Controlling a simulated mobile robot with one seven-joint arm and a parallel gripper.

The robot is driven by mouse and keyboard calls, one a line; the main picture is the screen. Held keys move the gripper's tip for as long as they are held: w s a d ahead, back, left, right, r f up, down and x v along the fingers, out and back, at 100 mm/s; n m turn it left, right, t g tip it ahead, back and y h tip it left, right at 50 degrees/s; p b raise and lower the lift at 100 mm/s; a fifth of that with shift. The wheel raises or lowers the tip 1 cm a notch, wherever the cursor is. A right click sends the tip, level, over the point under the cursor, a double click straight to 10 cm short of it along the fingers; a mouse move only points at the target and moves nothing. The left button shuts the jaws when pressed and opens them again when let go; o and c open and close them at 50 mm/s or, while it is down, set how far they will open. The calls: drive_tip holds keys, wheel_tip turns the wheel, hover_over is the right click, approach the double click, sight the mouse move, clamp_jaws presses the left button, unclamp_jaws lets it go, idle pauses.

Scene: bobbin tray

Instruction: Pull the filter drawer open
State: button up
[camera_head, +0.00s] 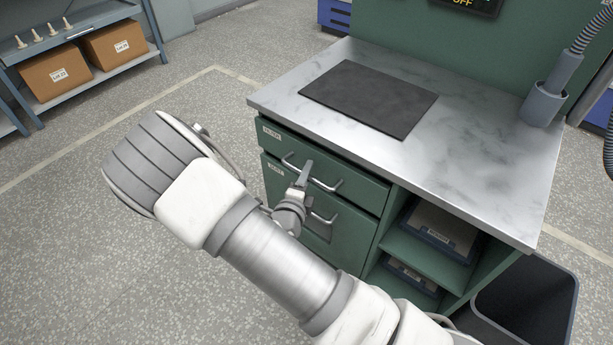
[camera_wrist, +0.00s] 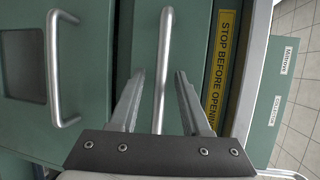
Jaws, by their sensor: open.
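The green cabinet has an upper drawer (camera_head: 355,180) under the worktop. It is closed, and its small label is too small to read surely. Its metal bar handle (camera_head: 326,186) also shows in the wrist view (camera_wrist: 164,40). My gripper (camera_head: 306,168) is at this handle. In the wrist view my gripper (camera_wrist: 161,74) is open, with one finger on each side of the bar and visible gaps to both. Below is a lower front (camera_head: 345,240) with its own handle (camera_head: 321,217), partly hidden by my arm. That handle shows at left in the wrist view (camera_wrist: 55,70).
A yellow strip reading "STOP BEFORE OPENING" (camera_wrist: 220,65) lies beside the drawer handle. Open shelves (camera_head: 425,250) and a dark bin (camera_head: 525,300) are at right.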

drive_tip(key=shift+w, duration=0.1)
clamp_jaws()
idle(1.4)
